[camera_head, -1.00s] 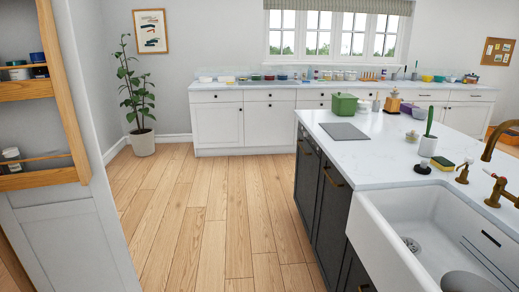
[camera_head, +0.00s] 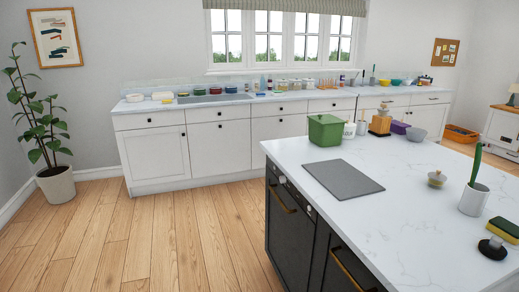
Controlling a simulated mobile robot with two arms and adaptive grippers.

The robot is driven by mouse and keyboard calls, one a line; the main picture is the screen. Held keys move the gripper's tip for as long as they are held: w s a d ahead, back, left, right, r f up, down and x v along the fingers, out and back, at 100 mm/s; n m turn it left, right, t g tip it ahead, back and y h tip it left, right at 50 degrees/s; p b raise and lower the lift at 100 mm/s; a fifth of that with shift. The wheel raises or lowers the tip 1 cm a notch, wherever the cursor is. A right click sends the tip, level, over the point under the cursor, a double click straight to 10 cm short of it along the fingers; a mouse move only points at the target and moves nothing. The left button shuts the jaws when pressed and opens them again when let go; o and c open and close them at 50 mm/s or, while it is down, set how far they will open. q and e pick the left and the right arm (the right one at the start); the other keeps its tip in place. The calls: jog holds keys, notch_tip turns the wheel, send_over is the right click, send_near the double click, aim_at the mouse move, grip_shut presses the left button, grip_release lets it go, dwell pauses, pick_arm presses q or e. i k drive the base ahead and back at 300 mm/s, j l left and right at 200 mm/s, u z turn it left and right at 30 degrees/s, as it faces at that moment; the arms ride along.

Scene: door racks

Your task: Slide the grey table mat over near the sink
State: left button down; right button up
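The grey table mat (camera_head: 343,179) lies flat on the white marble island top (camera_head: 385,210), near its left edge. A green lidded box (camera_head: 325,130) stands just behind it. Bare marble lies to the right of the mat and in front of it. The white sink that showed in the island earlier is outside the picture now. Neither of my grippers is in view.
Wooden floor (camera_head: 180,240) is clear left of the island.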

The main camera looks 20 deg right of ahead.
aim_at(345, 182)
jog(key=i+z, duration=0.15)
jog(key=i, duration=0.35)
jog(key=i+j+z, duration=0.15)
jog(key=i, duration=0.35)
jog(key=i+j+z, duration=0.15)
jog(key=i, duration=0.35)
